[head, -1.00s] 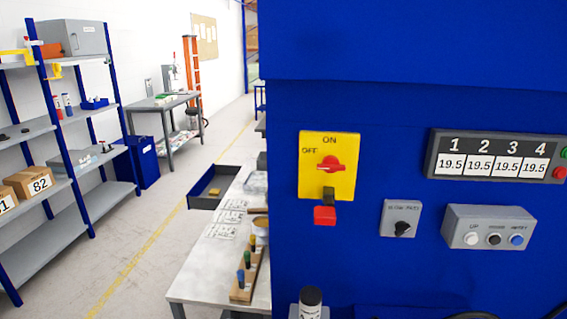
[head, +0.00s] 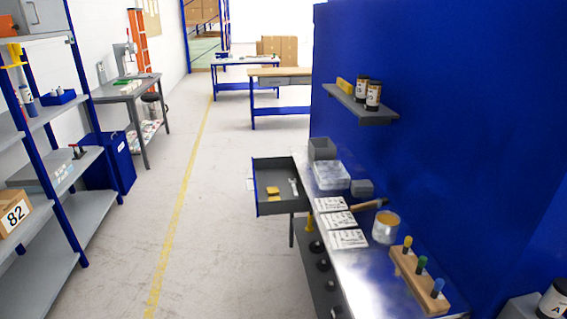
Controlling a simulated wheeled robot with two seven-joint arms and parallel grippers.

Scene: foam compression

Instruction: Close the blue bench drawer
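The bench drawer (head: 257,190) stands pulled out from the left side of the metal-topped bench (head: 372,285), at its far end. Its front panel is blue and its inside is dark grey. A yellow block and a small light-coloured tool lie in it. Neither of my grippers shows in the head view.
On the bench are a clear box (head: 331,175), a tin (head: 386,227), white cards (head: 343,238) and a wooden rack (head: 418,280) with coloured pegs. A blue wall rises on the right. Open floor (head: 205,230) lies left of the bench, before the shelving (head: 45,255).

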